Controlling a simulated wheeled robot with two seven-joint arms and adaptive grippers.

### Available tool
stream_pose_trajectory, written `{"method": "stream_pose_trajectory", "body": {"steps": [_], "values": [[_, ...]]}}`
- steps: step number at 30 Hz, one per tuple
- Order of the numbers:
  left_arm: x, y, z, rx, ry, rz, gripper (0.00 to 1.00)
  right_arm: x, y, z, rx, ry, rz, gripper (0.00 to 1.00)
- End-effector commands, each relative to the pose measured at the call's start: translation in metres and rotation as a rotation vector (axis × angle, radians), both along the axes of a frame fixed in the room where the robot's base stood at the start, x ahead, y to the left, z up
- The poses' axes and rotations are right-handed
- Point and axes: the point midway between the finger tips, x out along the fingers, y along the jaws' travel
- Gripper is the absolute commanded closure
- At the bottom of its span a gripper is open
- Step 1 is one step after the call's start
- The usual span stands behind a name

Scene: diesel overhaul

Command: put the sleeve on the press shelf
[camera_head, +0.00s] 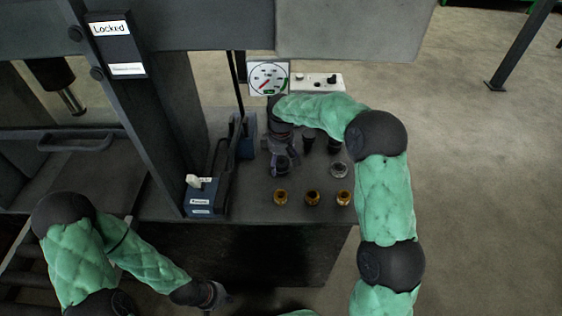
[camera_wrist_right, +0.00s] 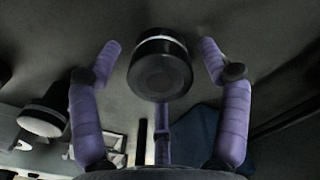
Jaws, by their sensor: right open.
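My right gripper (camera_head: 283,163) is over the dark shelf beside the press, with its fingers pointing down. In the right wrist view the open fingers (camera_wrist_right: 162,62) stand on either side of a dark round cylinder (camera_wrist_right: 160,75) with a pale band, which looks like a sleeve. Gaps show between it and both side fingers. In the head view dark cylinders (camera_head: 308,141) stand to the right of the gripper; the one between the fingers is mostly hidden. My left gripper (camera_head: 212,297) is low at the bottom, away from the shelf, its fingers unclear.
Several brass-coloured parts (camera_head: 312,198) stand along the shelf's front, with a silver part (camera_head: 338,170) behind them. A blue box (camera_head: 204,200) stands at left, beside the press post (camera_head: 150,110) with a "Locked" sign (camera_head: 112,30). A gauge (camera_head: 268,78) is at the back.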

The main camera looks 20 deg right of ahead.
Motion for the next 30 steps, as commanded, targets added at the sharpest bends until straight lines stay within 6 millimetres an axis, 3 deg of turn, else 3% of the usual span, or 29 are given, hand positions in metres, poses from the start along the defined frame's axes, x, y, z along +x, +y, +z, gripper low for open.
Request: {"method": "stream_pose_trajectory", "body": {"steps": [16, 30], "values": [[0.0, 0.0, 0.026, 0.0, 0.0, 0.0, 1.0, 0.0, 0.0, 0.07, 0.001, -0.002, 0.0, 0.23], [0.0, 0.0, 0.028, 0.0, 0.0, 0.0, 1.0, 0.0, 0.0, 0.078, 0.0, 0.0, 0.0, 0.23]]}}
